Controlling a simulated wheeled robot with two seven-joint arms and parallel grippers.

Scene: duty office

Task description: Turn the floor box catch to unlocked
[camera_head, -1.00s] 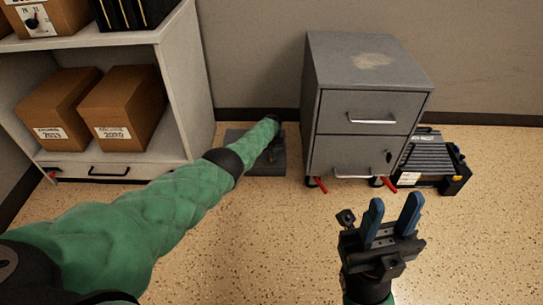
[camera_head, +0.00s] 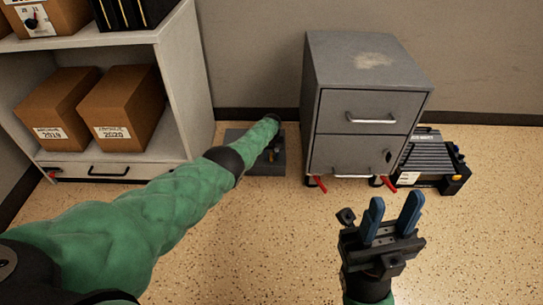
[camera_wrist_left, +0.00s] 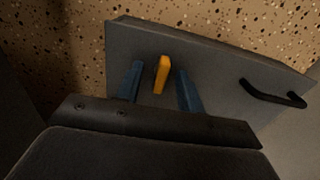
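The grey floor box (camera_head: 262,166) lies on the floor against the back wall, between the shelf and the cabinet. My left arm covers part of it. In the left wrist view its grey lid (camera_wrist_left: 215,75) shows an orange-yellow catch (camera_wrist_left: 161,76) and a black handle (camera_wrist_left: 272,95) to the right. My left gripper (camera_wrist_left: 160,69) is open, with one blue finger on each side of the catch and a visible gap on both sides. In the head view the left gripper is mostly hidden behind its arm. My right gripper (camera_head: 395,201) is open and empty over the floor.
A grey filing cabinet (camera_head: 360,115) on feet with red levers stands right of the floor box. A black ribbed case (camera_head: 428,160) lies beyond it. A white shelf (camera_head: 180,90) with cardboard boxes (camera_head: 126,108) stands left. The front floor is clear.

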